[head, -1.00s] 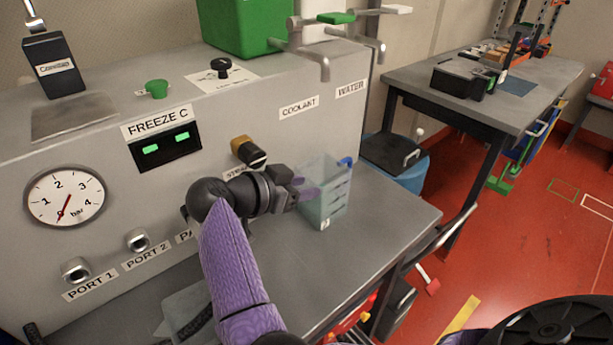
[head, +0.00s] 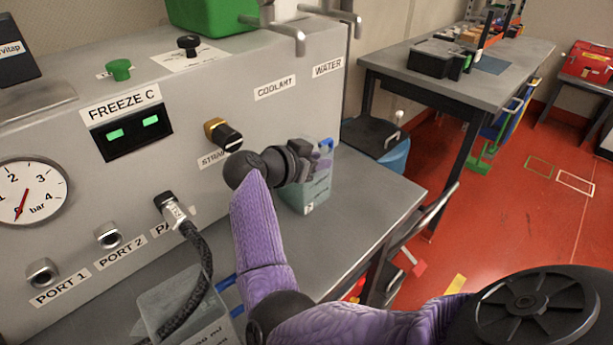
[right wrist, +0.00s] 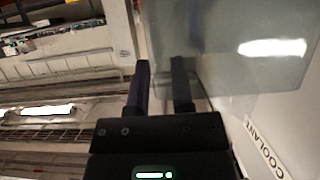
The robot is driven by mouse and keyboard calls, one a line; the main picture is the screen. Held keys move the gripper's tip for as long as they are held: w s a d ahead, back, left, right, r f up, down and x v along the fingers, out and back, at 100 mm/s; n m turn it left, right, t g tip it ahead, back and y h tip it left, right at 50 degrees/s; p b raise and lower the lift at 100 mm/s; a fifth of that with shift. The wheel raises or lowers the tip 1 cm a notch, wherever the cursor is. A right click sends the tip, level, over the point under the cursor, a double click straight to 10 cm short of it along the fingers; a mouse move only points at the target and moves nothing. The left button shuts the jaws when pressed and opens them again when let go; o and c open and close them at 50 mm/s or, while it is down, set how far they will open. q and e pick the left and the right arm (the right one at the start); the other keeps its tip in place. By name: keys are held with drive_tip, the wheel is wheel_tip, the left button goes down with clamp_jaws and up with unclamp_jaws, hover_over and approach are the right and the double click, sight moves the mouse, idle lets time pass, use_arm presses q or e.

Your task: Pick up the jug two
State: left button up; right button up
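A similar jug (head: 172,303) with a blue handle stands at the near left, partly cut off by the lower edge. I cannot read which is jug two. My right gripper (head: 318,158) is at the top of the farther jug, near its handle. In the right wrist view its fingers (right wrist: 160,88) are apart with a gap between them, and a translucent jug wall (right wrist: 235,40) fills the upper right. Contact with the handle is unclear. My left gripper is not in view.
The grey machine (head: 235,95) with a gauge, ports and knobs stands behind the jugs. A black hose (head: 203,262) runs from a port down to the near jug. Taps (head: 290,32) overhang above. The bench (head: 365,205) is clear right of the farther jug.

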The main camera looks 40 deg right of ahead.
clamp_jaws()
idle(1.1)
